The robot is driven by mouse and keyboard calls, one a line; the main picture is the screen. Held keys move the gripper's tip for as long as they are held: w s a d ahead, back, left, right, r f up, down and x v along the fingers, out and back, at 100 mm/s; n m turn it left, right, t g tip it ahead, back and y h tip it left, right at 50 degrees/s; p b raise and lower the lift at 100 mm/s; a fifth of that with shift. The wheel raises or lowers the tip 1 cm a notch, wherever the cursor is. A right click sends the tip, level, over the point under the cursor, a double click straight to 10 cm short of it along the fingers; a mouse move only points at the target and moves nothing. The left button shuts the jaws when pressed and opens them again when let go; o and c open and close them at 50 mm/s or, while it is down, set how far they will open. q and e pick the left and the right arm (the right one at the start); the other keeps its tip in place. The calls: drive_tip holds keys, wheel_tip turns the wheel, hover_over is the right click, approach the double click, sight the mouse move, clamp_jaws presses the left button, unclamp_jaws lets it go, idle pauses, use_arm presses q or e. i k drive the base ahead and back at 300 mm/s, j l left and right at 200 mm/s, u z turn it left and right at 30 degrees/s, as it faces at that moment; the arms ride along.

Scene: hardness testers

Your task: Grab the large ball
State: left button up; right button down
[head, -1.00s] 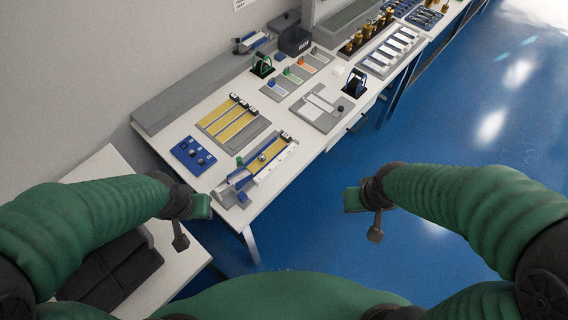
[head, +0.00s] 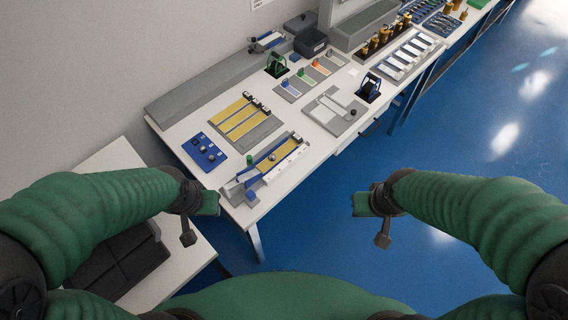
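A small shiny round ball (head: 272,157) shows on the yellow strip of the front tester (head: 287,160), near the table's near end. A blue tray (head: 197,158) left of it holds several small dark round pieces, too small to tell apart by size. I cannot tell for sure which is the large ball. My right gripper (head: 371,222) is over the blue floor, right of the table. Neither visibly holds anything; their finger gaps are unclear.
The white table (head: 228,178) runs away to the upper right. A tester with yellow strips (head: 240,119), a grey plate device (head: 334,110), a black bin (head: 310,42) and brass weights (head: 376,42) stand on it. A lower side table (head: 106,158) is at left. Blue floor (head: 460,135) is clear.

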sight(272, 157)
drive_tip(key=u, duration=0.7)
drive_tip(key=i+l+u, duration=0.1)
drive_tip(key=l+u, duration=0.2)
drive_tip(key=u, duration=0.15)
drive_tip(key=l+u, duration=0.7)
drive_tip(key=u, duration=0.15)
drive_tip(key=l+u, duration=0.45)
drive_tip(key=k+l, duration=0.15)
drive_tip(key=l, duration=0.25)
drive_tip(key=k+l+u, duration=0.1)
drive_tip(key=l, duration=0.3)
drive_tip(key=k+l+u, duration=0.1)
drive_tip(key=l, duration=0.25)
drive_tip(key=k, duration=0.1)
